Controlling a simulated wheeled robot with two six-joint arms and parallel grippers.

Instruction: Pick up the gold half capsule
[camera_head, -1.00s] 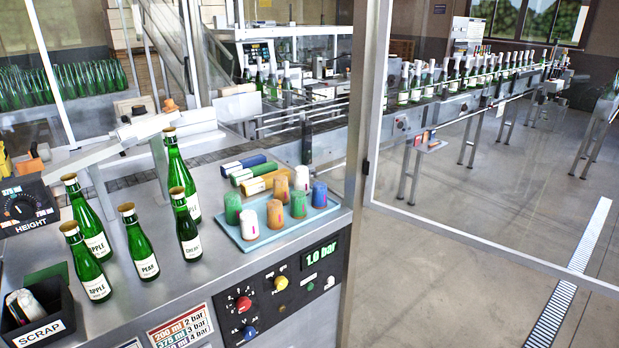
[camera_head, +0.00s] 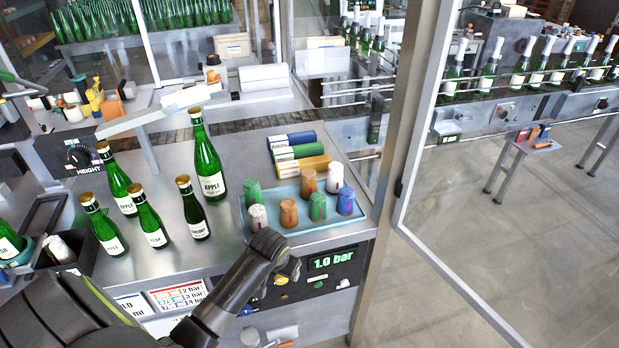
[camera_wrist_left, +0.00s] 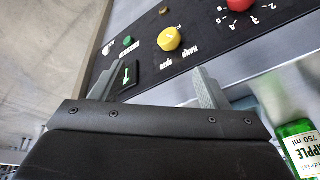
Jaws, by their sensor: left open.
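Two gold-orange capsules stand on the light blue tray (camera_head: 272,234): one at the back (camera_head: 308,182) and one at the front (camera_head: 288,212). I cannot tell by size which is the half capsule. My left arm comes in from the lower left in the head view. Its wrist end is in front of the tray's front edge, over the control panel, and its fingertips are not clear there. In the left wrist view my left gripper (camera_wrist_left: 155,84) is open and empty, facing the panel's knobs; no capsule shows there. My right gripper is not in view.
White, green and blue capsules share the tray. Blue, green and yellow boxes (camera_head: 300,166) lie behind it. Several green bottles (camera_head: 208,172) stand to the left on the metal bench. A metal post (camera_head: 395,150) rises to the right. The control panel (camera_head: 318,274) fronts the bench.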

